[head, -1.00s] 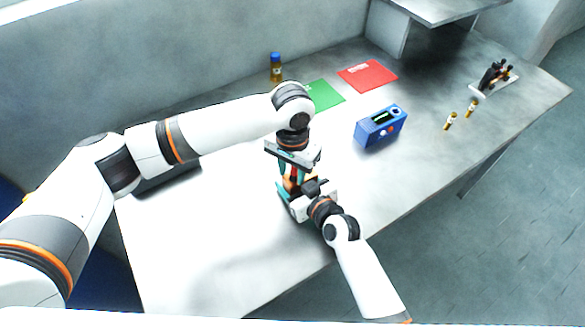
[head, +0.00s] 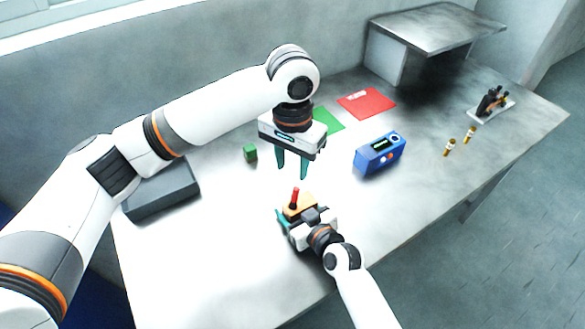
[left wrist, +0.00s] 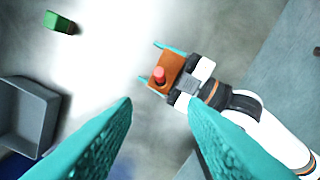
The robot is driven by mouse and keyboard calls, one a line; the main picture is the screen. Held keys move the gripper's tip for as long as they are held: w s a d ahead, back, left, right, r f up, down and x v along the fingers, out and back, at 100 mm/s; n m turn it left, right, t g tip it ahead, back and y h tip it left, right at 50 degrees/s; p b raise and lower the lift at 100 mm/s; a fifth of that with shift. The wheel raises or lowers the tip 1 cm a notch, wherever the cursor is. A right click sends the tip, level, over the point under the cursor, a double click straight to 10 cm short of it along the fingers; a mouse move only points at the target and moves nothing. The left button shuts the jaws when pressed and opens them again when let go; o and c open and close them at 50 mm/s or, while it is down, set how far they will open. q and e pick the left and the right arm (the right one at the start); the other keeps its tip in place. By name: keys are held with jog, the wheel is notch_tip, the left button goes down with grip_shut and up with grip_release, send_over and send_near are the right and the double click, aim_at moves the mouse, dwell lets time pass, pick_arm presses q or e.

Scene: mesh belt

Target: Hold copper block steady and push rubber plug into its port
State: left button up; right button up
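The copper block (head: 305,206) is an orange-brown block low over the front middle of the table. It also shows in the left wrist view (left wrist: 171,66). My right gripper (head: 291,214) is shut on it, with a teal finger on either side. The red rubber plug (head: 295,196) stands upright in the top of the block; it also shows in the left wrist view (left wrist: 158,74). How deep it sits I cannot tell. My left gripper (head: 292,172) is open and empty, pointing down above and behind the block, clear of the plug.
A green cube (head: 250,153) and a dark grey tray (head: 165,205) lie to the left. A blue device (head: 380,153), a red mat (head: 367,103) and a green mat (head: 328,121) are behind and right. Small vials (head: 450,147) stand farther right. The table's front left is clear.

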aim_at(296, 189)
pick_arm(q)
jog(key=shift+w+m, duration=0.1)
jog(key=shift+m, duration=0.2)
jog(key=c, duration=0.5)
jog(key=shift+w+d+f+m, duration=0.15)
jog(key=shift+w+f+m, duration=0.1)
jog(key=shift+m, duration=0.15)
jog(key=c, duration=0.3)
jog(key=shift+w+d+f+m, duration=0.2)
jog(key=shift+w+f+m, duration=0.15)
jog(key=shift+m, duration=0.55)
grip_shut()
jog(key=shift+w+f, duration=0.1)
jog(key=shift+f, duration=2.9)
